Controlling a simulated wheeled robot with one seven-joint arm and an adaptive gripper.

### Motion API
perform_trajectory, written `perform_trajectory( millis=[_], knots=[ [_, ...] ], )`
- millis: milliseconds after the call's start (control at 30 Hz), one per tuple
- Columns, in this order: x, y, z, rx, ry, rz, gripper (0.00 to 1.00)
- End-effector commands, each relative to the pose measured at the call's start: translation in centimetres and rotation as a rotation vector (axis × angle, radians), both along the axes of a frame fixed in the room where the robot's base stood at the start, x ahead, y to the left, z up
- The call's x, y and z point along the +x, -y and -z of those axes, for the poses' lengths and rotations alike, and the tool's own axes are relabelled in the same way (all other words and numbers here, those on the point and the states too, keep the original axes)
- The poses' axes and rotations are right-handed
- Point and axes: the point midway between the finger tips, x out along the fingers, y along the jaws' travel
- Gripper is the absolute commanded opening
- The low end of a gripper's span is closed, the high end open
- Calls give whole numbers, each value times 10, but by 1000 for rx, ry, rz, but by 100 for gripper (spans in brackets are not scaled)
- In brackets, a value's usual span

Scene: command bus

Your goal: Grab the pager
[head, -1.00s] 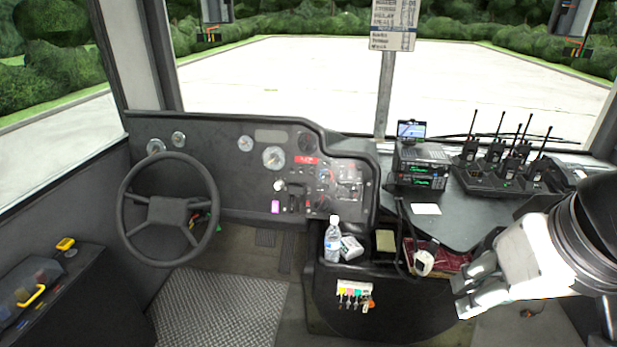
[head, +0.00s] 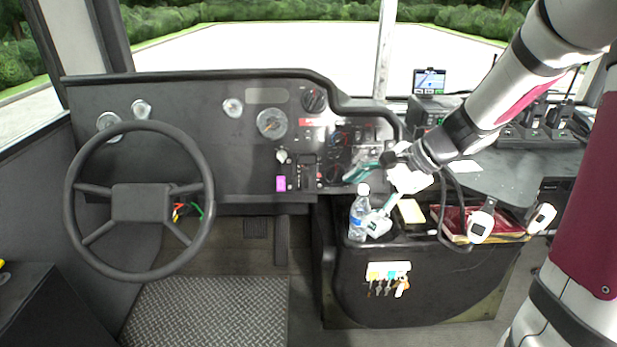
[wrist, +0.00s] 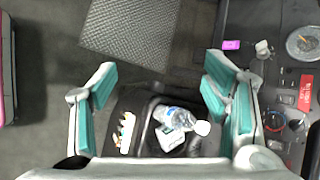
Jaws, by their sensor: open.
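My gripper (head: 364,196) is open and empty, right of the purple device and above the console tray. In the wrist view its teal-padded fingers (wrist: 160,78) are spread wide. A water bottle (head: 358,215) stands below the gripper, with a white box (wrist: 171,138) beside it. In the head view a finger partly overlaps that box.
The steering wheel (head: 140,203) is at left. Keys (head: 388,280) hang on the console front. White handsets (head: 481,224) and a red folder (head: 455,222) are at the console's right. Radios (head: 520,132) stand on the right shelf. Floor by the tread plate (head: 205,312) is clear.

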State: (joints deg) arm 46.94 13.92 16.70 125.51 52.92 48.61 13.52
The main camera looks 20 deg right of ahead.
Motion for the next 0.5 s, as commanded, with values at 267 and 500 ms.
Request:
perform_trajectory(
  millis=[267,500],
  knots=[
    [62,117,133,435,-35,548,69],
    [72,202,208,721,-25,891,69]
  ],
)
